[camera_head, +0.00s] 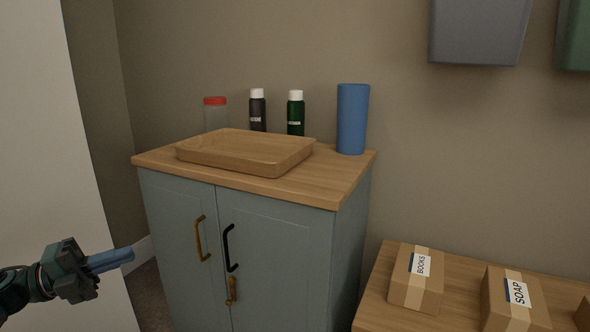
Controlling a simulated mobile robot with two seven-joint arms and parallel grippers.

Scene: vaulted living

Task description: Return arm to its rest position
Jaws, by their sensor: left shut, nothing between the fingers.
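My left gripper (126,257) reaches in at the lower left. Its blue fingers are shut together with nothing between them, and they point right. In the picture it is left of the blue-grey cabinet (273,252) and below the level of its wooden top. It appears apart from the cabinet, with a gap between the fingertips and the cabinet's doors. My right gripper is out of the picture.
The cabinet top holds a wooden tray (245,152), a red-lidded jar (215,115), two dark bottles and a blue cylinder (352,118). A lower wooden surface (459,277) at right bears boxes. A pale panel (45,130) stands at left.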

